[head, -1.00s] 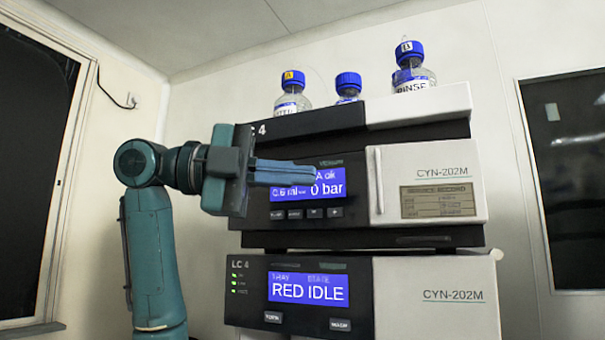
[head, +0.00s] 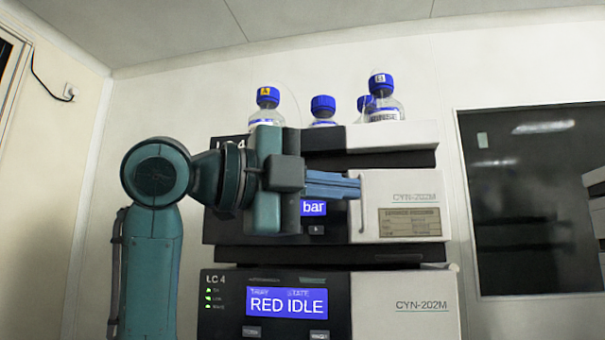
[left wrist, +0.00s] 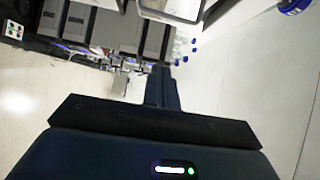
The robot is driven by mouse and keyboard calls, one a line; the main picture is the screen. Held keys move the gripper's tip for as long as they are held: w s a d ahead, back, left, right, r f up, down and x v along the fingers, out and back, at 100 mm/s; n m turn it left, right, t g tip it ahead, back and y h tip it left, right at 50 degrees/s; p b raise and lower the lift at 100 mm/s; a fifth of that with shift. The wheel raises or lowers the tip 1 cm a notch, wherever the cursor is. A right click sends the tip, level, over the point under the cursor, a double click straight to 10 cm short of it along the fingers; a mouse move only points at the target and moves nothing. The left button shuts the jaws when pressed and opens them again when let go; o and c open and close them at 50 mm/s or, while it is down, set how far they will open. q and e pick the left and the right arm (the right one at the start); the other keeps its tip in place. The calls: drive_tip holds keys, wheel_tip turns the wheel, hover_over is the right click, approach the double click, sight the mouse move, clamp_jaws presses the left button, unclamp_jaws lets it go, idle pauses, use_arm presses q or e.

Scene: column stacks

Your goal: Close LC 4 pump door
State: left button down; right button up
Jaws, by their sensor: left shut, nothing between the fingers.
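The LC 4 pump module is the upper unit of the stack in the head view, with a blue display (head: 313,208) partly covered by my gripper. Its white pump door (head: 405,190), marked CYN-202M, is at the right and carries a tan service label. I cannot tell from here whether the door is fully flush. My left gripper (head: 352,187) is shut and empty, its fingers pointing right. The tips overlap the door's left edge in the picture; contact is unclear. In the left wrist view the dark fingers (left wrist: 161,86) are together. My right gripper is out of view.
A lower LC 4 module (head: 285,303) reads RED IDLE. Several blue-capped bottles (head: 382,98) stand on top of the stack. A dark window (head: 525,200) is in the wall at right. The left wrist view shows grey modules (left wrist: 115,33) at upper left.

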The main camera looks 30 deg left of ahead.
use_arm(q)
drive_tip(key=w+p, duration=0.2)
drive_tip(key=w, duration=0.4)
drive_tip(key=shift+a, duration=0.15)
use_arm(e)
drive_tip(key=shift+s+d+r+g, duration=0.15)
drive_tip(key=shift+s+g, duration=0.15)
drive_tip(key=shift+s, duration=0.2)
use_arm(q)
drive_tip(key=shift+s+a, duration=0.1)
